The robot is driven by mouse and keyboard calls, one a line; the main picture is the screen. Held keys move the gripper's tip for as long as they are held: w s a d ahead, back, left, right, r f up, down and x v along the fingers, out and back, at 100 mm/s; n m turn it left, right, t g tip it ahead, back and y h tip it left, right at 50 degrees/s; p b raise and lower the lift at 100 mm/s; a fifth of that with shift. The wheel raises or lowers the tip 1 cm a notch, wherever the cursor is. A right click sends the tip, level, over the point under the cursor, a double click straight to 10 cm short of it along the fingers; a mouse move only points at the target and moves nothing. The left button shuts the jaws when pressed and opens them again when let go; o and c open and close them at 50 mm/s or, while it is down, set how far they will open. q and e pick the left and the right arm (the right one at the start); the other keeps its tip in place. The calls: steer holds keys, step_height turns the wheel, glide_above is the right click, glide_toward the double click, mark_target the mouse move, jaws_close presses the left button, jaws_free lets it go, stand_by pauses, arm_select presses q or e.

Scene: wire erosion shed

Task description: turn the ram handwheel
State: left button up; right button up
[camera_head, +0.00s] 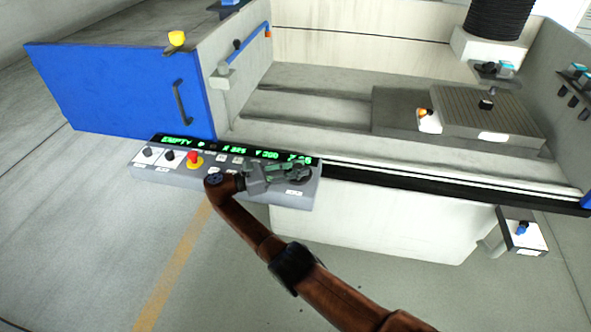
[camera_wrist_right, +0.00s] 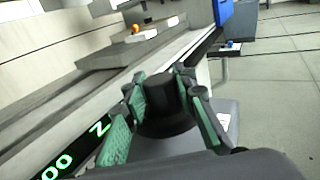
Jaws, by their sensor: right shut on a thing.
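The ram handwheel (camera_wrist_right: 168,110) is a dark, round knob at the right end of the grey control panel (camera_head: 308,192). In the wrist view it sits between the green-padded fingers of my right gripper (camera_wrist_right: 165,90). The panel's display (camera_head: 240,149) shows green text: EMPTY, then X, Y and Z readings. My left gripper is not in view.
A red emergency button (camera_head: 194,157) and black knobs (camera_head: 169,155) are on the panel's left. A blue door (camera_head: 110,90) stands open behind it. The machine's bed holds a ribbed block (camera_head: 480,112). A small shelf (camera_head: 524,238) juts out at right. The floor in front is clear.

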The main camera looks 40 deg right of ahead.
mark_target(298, 167)
steer(key=shift+s+d+f, duration=0.1)
steer(key=shift+d, duration=0.05)
steer(key=o, duration=1.1)
steer(key=shift+d, duration=0.1)
steer(key=shift+c, duration=0.2)
steer(key=shift+o, duration=0.7)
steer(key=shift+a, duration=0.2)
steer(key=shift+d+r, duration=0.1)
steer(key=shift+r, duration=0.25)
step_height(298, 167, up, 10)
steer(key=shift+f, duration=0.25)
